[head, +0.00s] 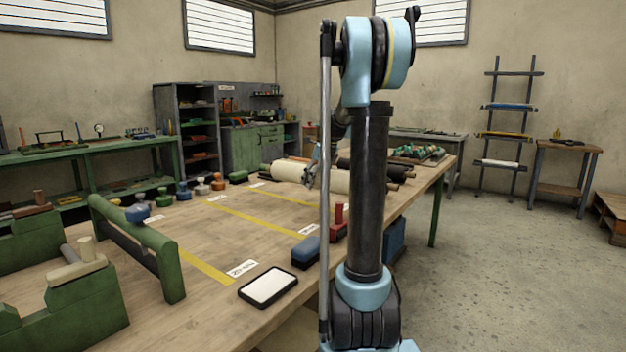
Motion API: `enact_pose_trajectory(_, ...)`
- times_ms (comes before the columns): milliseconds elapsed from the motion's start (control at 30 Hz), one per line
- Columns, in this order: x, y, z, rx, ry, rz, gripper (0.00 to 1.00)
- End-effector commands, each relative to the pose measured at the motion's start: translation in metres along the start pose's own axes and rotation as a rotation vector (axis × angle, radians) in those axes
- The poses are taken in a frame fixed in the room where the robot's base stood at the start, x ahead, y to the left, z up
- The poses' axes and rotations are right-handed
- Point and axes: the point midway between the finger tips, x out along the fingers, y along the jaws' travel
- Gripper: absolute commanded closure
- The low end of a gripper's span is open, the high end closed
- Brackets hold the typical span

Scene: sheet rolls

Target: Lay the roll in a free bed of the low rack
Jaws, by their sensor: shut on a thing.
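A cream roll (289,171) is at the far end of the long workbench, partly hidden by my arm. My gripper (312,177) is at its middle and shut on it; the fingertips are small and partly covered by the roll and arm. I cannot tell whether the roll touches the bench. A dark roll (389,171) lies just right of my arm, close to the cream roll. A green frame (168,265) with raised ends and a dark bar stands on the bench at the left. I cannot tell for certain which thing is the low rack.
The workbench (215,235) has yellow tape lines and bare wood in the middle. A white-topped tablet (268,287), a blue block (306,252) and a red-handled tool (339,222) lie near its right edge. Several stamps stand along the far left edge. A wall ladder rack (505,135) is at right.

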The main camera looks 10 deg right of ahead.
Motion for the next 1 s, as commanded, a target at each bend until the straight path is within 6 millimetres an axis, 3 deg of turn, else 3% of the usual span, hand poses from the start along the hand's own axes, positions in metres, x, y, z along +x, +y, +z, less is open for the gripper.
enact_pose_trajectory(400,0.034,-0.001,-0.014,0.000,-0.001,0.000,0.94)
enact_pose_trajectory(767,0.036,-0.001,-0.015,0.000,-0.001,0.000,0.94)
enact_pose_trajectory(800,0.037,-0.001,-0.015,0.000,0.000,0.000,0.25)
enact_pose_trajectory(900,0.037,-0.001,-0.015,0.000,0.000,0.000,0.07)
enact_pose_trajectory(1000,0.037,-0.001,-0.015,0.000,0.000,0.000,0.07)
